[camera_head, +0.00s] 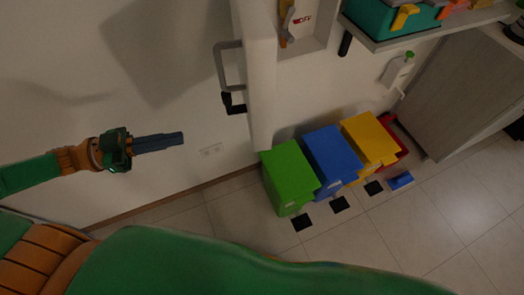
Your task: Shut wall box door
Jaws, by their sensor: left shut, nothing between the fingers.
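The wall box (318,42) is at the top centre on the wall. Its inside shows, with an "OFF" label and a lever with orange and white parts (287,22). Its white door (261,85) stands open, swung out from the wall and seen nearly edge-on. A grey handle (219,66) with a black lower piece (233,104) sticks out from the door's left side. My left gripper (180,138) is shut and empty, to the left of the door and below the handle, apart from both. My right gripper is not in view.
Green (290,175), blue (333,158) and yellow (368,139) bins stand along the wall below right. A shelf (400,38) with coloured boxes is at upper right, beside a grey cabinet (455,90). Space between gripper and door looks free.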

